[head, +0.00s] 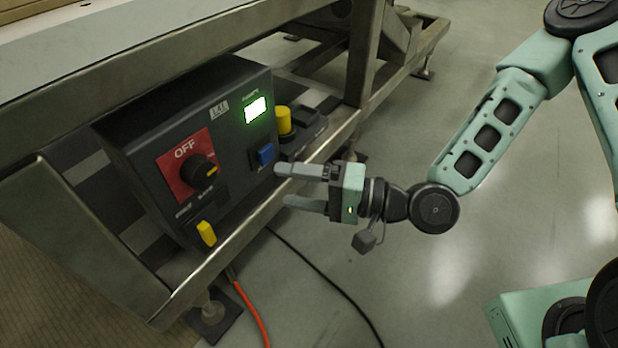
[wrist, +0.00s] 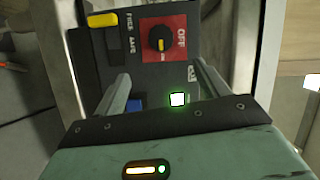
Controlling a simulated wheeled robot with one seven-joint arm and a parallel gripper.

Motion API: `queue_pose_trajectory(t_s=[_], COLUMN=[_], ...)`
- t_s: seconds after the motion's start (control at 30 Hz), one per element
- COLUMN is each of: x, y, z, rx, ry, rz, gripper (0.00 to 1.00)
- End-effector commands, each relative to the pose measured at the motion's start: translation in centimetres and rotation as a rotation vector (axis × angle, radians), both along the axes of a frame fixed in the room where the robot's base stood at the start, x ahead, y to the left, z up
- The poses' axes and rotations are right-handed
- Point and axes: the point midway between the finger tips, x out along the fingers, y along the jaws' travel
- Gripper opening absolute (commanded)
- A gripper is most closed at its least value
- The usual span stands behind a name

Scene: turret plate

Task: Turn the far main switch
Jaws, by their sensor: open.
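The main switch is a black rotary knob (head: 197,171) with a yellow pointer, on a red plate (head: 172,178) marked OFF. It sits on the front of a dark control box (head: 132,148). In the head view the pointer aims right, not up at the OFF word. The knob (wrist: 159,40) and red plate (wrist: 178,30) also show in the wrist view, beyond the fingertips. My gripper (head: 283,186) is open and empty, right of the knob and apart from it, in front of the blue button's side of the box. Its fingers (wrist: 161,75) also show in the wrist view.
A blue button (head: 265,154), a lit display (head: 255,110) and a yellow lever (head: 206,233) are on the box. A yellow cylinder (head: 284,120) stands behind it. The metal frame rail (head: 232,224) runs along the front. An orange cable (head: 250,312) hangs below. Open floor lies right.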

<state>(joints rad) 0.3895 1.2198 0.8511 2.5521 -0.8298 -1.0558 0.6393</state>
Motion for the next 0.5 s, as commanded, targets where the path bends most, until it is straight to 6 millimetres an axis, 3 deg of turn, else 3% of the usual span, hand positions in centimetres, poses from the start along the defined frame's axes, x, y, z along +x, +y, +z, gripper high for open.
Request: queue_pose_trajectory(t_s=[0.03,0.5], x=[-0.1,-0.8], y=[-0.4,-1.9], z=[0.8,0.2], rx=[0.001,0.001], ry=[0.005,0.001], rz=[-0.002,0.001], gripper=[0.74,0.74])
